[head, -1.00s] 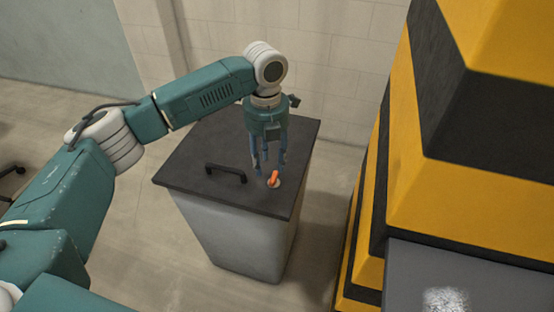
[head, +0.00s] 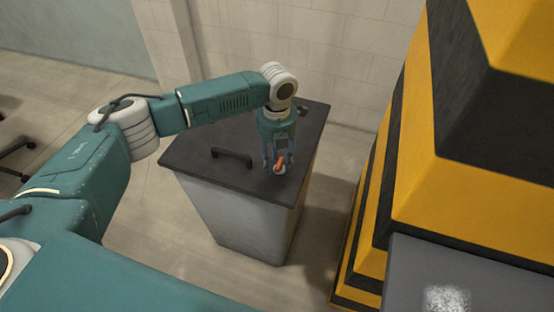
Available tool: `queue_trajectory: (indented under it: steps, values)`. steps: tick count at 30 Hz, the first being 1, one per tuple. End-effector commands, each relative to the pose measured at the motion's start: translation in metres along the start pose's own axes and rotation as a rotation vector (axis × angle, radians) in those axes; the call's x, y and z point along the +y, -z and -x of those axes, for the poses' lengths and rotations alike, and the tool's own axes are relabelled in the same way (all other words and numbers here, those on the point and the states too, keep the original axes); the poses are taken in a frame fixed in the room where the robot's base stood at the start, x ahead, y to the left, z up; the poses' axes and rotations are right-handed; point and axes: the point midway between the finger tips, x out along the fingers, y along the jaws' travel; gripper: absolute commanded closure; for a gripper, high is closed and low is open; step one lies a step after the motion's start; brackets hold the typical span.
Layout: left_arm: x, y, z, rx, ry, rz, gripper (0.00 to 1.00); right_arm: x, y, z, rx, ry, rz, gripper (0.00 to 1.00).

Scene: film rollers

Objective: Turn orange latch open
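The orange latch (head: 281,162) sits on a pale round base near the front right edge of a dark lid (head: 200,158). The lid covers a grey bin (head: 240,220). My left gripper (head: 278,168) points down at the latch, with its fingers low around or right beside it. The fingers look apart, with the latch showing between them or just in front; whether they touch it I cannot tell. My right gripper is not in the head view.
A black handle (head: 232,156) stands up from the lid, left of the latch. A large yellow-and-black striped structure (head: 440,150) rises close on the right. A pale tiled wall (head: 330,60) is behind the bin. Open floor lies to the left.

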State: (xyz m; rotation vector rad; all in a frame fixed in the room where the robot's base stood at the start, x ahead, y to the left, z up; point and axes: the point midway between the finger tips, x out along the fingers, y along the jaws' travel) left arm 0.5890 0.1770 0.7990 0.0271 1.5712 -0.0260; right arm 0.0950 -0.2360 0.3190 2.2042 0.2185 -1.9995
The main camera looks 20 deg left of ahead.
Motion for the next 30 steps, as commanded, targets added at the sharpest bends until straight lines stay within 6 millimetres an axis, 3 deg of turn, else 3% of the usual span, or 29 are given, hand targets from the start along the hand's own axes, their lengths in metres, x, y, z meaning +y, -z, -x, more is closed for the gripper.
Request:
queue_trajectory:
  steps: [3,9,15,23,30]
  values:
    - [0.0,0.0,-0.003,-0.001,0.0,0.0,0.6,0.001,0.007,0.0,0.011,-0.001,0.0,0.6]
    - [0.0,0.0,-0.003,0.0,0.0,-0.001,0.6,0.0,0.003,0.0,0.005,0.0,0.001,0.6]
    - [0.0,0.0,-0.003,0.0,0.0,-0.001,1.0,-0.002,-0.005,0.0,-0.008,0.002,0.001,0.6]
    - [-0.001,0.0,-0.002,0.0,0.0,0.011,1.0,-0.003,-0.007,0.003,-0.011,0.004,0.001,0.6]
    - [-0.002,0.001,0.001,0.002,0.002,0.099,1.0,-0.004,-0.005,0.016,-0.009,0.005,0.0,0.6]
